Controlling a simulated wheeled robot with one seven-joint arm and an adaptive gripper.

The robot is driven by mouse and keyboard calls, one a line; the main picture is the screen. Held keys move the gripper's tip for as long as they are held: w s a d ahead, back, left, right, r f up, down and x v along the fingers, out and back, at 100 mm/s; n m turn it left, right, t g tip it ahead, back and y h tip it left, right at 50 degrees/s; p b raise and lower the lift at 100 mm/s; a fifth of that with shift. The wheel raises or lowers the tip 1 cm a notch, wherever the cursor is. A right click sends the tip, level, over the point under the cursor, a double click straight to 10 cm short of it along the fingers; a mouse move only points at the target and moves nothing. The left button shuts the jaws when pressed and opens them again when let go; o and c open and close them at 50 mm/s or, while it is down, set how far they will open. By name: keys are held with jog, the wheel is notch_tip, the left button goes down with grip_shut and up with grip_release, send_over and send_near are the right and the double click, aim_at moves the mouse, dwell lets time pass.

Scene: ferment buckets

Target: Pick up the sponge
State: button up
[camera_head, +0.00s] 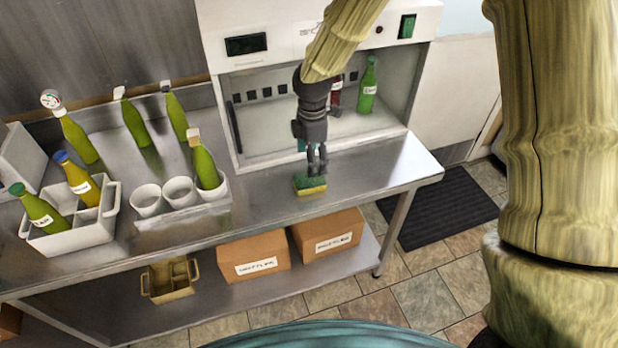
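The sponge (310,186), green on top and yellow below, lies flat on the steel table near its front edge, right of the middle. My gripper (317,172) points down just above and slightly behind the sponge, near its right end. Its two dark fingers look parted, with a narrow gap between them and nothing held. From this view I cannot tell whether the fingertips touch the sponge. The sponge's far side is partly hidden by the fingers.
The steel table (370,175) is clear around the sponge. A white cabinet (225,85) stands behind, with a green bottle (368,88) inside. White cups (147,200) and a white bottle caddy (85,232) are left. Cardboard boxes (252,255) sit on the lower shelf.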

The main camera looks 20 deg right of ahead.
aim_at(310, 179)
jog(key=f, duration=0.3)
jog(key=shift+w+a+f+p, duration=0.2)
jog(key=shift+a+f+p, duration=0.1)
jog(key=shift+a+p, duration=0.1)
jog(key=shift+s+d+f, duration=0.1)
jog(key=shift+s+f, duration=0.15)
jog(key=shift+f, duration=0.05)
jog(key=shift+w+f+p, duration=0.1)
jog(key=shift+f+p, duration=1.2)
jog(key=shift+f, duration=1.15)
jog(key=c, duration=0.8)
